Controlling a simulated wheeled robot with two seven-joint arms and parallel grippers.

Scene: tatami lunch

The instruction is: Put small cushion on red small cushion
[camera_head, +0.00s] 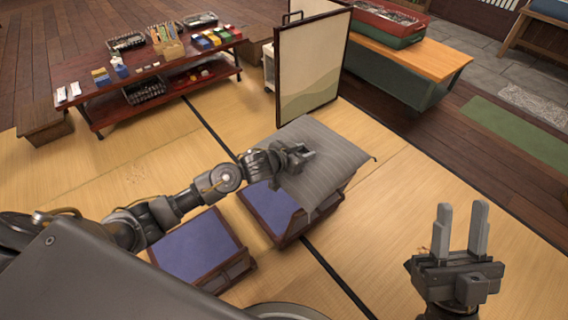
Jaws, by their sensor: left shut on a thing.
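A grey striped small cushion (328,172) is held by my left gripper (304,156), which is shut on it near its left edge. The cushion is tilted and covers part of a low wooden frame with a blue top (268,212); I cannot tell whether they touch. No red small cushion can be made out; anything under the grey cushion is hidden. My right gripper (462,232) is open and empty over the tatami at the lower right, its two fingers pointing up in the picture.
A second blue-topped wooden frame (199,248) lies to the left. A folding screen (312,66) stands behind the cushion. A dark red low table (190,76) with goods is at the back left, a wooden bench (428,58) at the back right. Tatami (400,195) right of the cushion is clear.

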